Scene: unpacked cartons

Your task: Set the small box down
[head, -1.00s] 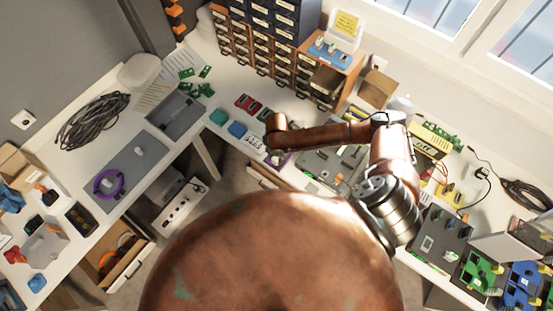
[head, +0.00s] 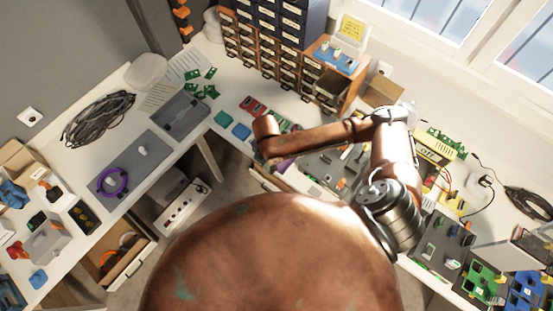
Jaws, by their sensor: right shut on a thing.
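My right arm comes in from the right and bends across the bench, its copper wrist end pointing down over the front edge. My right gripper (head: 271,160) is at that end, mostly hidden by the wrist. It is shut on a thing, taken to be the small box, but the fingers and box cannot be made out. I cannot tell whether the box touches the bench. A purple item shows just beside the wrist end. My left gripper is not in view.
The white bench (head: 225,95) is crowded near the wrist. Drawer cabinets (head: 285,65) and a cardboard box (head: 383,92) stand behind. A grey tray (head: 180,115) lies left. Electronics fill the right side.

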